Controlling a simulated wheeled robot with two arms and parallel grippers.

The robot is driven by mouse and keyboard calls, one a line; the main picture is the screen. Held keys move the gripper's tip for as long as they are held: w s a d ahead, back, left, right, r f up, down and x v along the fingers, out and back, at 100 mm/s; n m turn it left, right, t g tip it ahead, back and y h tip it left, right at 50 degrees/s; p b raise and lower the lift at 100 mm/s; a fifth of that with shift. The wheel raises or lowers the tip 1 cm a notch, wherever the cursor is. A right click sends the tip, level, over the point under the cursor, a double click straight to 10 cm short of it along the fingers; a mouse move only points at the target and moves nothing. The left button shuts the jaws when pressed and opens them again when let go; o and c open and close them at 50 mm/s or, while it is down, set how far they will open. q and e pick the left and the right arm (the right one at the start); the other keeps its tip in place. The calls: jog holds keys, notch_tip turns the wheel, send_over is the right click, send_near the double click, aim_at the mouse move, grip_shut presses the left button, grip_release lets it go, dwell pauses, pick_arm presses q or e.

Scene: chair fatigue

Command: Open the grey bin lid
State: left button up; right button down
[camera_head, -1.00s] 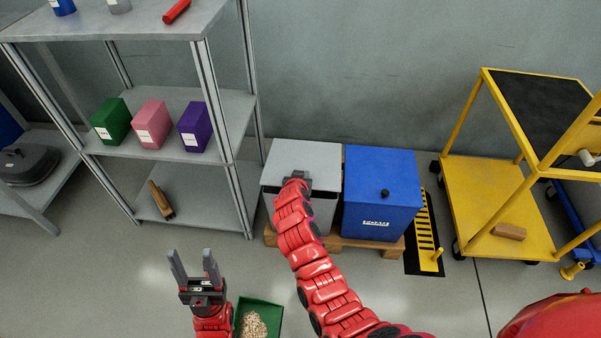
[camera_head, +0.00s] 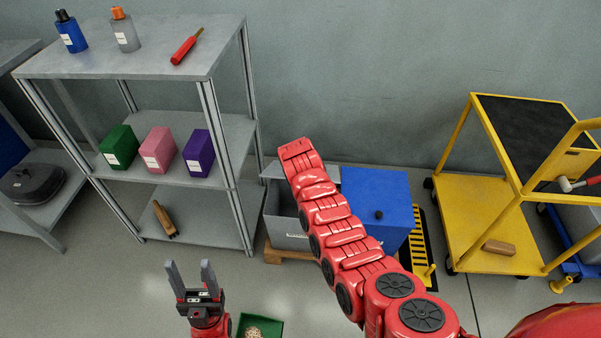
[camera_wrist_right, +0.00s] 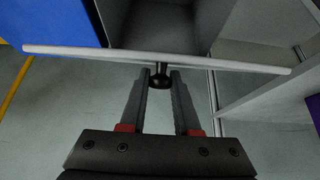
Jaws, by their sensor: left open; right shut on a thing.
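My right gripper (camera_wrist_right: 160,73) is shut on the lid's black knob (camera_wrist_right: 160,81). My left gripper (camera_head: 188,264) is open and empty, low at the left, apart from the bin.
The blue bin (camera_head: 372,190) stands close on the right. A grey shelf (camera_head: 185,210) with boxes is on the left. A yellow cart (camera_head: 465,220) stands to the right. A green tray (camera_head: 272,330) lies near my left gripper.

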dwell(0.4)
jog(key=c, duration=0.7)
grip_release()
jog(key=shift+o, duration=0.2)
jog(key=shift+r, duration=0.1)
jog(key=shift+s+r, duration=0.15)
jog(key=shift+r, duration=0.35)
jog(key=p+v, duration=0.2)
jog(key=v, duration=1.4)
jog(key=shift+s+p, duration=0.2)
jog(key=shift+p, duration=0.2)
